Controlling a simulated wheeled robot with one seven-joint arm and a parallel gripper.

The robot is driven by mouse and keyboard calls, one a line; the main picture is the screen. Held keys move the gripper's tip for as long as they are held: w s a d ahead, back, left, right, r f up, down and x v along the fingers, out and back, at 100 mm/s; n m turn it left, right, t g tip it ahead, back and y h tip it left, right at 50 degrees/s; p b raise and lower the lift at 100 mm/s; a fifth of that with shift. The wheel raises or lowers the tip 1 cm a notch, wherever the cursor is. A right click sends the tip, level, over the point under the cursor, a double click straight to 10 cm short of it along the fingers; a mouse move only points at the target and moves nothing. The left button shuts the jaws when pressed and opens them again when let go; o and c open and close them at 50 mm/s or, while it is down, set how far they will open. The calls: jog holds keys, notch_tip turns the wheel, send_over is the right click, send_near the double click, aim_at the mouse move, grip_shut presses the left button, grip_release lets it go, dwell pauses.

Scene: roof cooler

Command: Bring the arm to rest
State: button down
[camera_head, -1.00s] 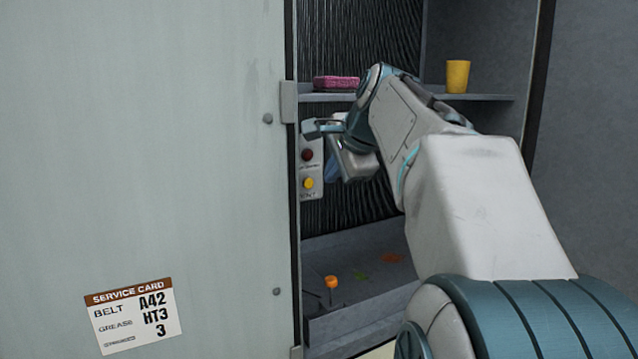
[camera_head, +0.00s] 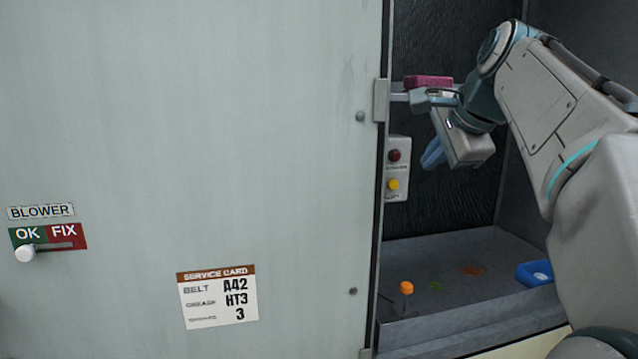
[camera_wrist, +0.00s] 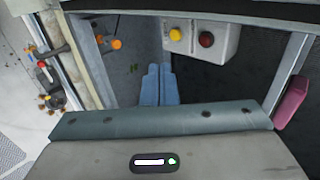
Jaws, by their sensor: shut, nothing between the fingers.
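My gripper (camera_head: 433,156) is in the open cabinet bay, in front of the dark ribbed back wall. Its two blue fingers point down and to the left, and nothing is between them. In the wrist view my gripper (camera_wrist: 160,84) shows its fingers together, side by side. My arm is bent and reaches in from the right side of the head view. The fingers are apart from the button box (camera_head: 397,188), to its right. The box also shows in the wrist view (camera_wrist: 222,42), with its yellow and red buttons.
A grey cabinet door (camera_head: 200,130) fills the left, with a service card (camera_head: 217,297) and a blower OK/FIX slider (camera_head: 45,250). Below are an orange-topped peg (camera_head: 406,288) and a blue container (camera_head: 535,273).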

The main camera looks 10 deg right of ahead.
jog(key=s+a+f+n+g, duration=0.2)
jog(key=s+a+f+n, duration=0.3)
jog(key=f, duration=0.6)
jog(key=s+a+f+n+g, duration=0.2)
jog(key=s+a+f+n, duration=0.3)
jog(key=f, duration=0.7)
jog(key=s+a+f+n+g, duration=0.1)
jog(key=s+a+f+n, duration=0.4)
jog(key=f, duration=0.7)
jog(key=s+n, duration=0.2)
jog(key=n, duration=0.1)
jog(key=shift+a+g, duration=0.35)
jog(key=shift+g, duration=0.05)
jog(key=shift+r, duration=0.1)
